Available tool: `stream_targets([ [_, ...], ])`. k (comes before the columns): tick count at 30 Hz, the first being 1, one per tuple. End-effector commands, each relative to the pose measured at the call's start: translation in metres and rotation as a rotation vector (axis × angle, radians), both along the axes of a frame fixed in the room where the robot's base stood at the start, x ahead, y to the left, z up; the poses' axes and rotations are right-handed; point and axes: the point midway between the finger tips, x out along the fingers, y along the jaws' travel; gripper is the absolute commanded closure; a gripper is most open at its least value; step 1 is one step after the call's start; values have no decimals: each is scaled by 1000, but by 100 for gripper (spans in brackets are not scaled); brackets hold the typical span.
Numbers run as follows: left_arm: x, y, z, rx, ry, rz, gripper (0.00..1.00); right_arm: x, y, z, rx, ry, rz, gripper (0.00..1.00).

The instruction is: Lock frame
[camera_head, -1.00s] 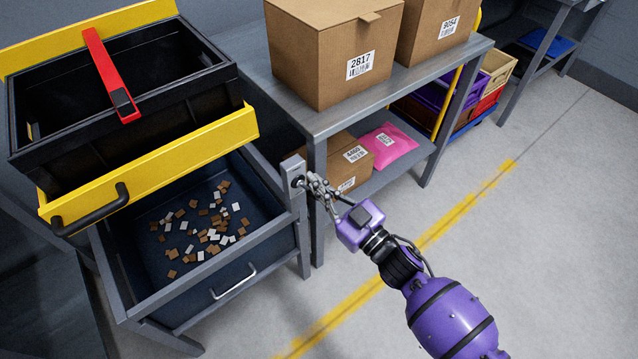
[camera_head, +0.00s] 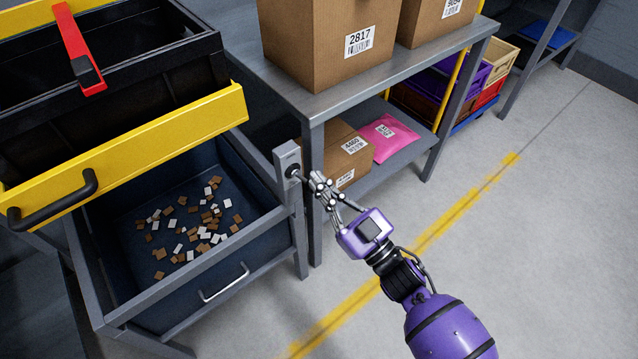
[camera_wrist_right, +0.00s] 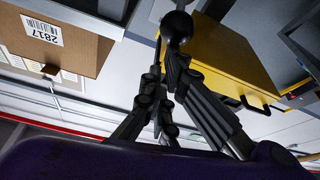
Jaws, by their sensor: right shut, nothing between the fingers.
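The frame is a yellow-edged tipping frame (camera_head: 140,140) with a black handle (camera_head: 55,203). It holds a black bin (camera_head: 150,100) and sits tilted above a grey stand. A small dark round knob (camera_head: 292,172) sits on the grey post (camera_head: 287,160) at the stand's right corner. My right gripper (camera_head: 315,179) is shut and empty, its tips just right of the knob. In the right wrist view a black ball knob (camera_wrist_right: 176,26) is just beyond the fingertips (camera_wrist_right: 171,62); I cannot tell whether they touch. The yellow frame also shows there (camera_wrist_right: 230,65). My left gripper is not in view.
A blue-lined drawer (camera_head: 215,265) below the frame holds several brown and white scraps (camera_head: 190,225). A grey table (camera_head: 310,100) with cardboard boxes (camera_head: 310,50) stands close behind the post. Its lower shelf holds a box and a pink parcel (camera_head: 390,138). The floor at right is clear.

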Motion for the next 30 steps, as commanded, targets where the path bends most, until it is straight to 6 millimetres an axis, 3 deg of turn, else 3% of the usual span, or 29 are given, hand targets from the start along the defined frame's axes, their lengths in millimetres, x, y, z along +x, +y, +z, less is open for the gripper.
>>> stream_targets([
  [1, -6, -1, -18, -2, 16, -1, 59, -2, -1, -17, 19, -13, -3, 100],
  [15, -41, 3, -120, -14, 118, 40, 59, -12, -9, -57, 232, -308, -2, 100],
  [19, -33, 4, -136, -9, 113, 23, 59, -13, -10, -63, 277, -375, -1, 100],
  [25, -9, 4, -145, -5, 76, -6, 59, -14, -11, -69, 300, -411, -1, 100],
  [30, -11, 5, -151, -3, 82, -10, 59, -14, -10, -72, 300, -411, 1, 100],
])
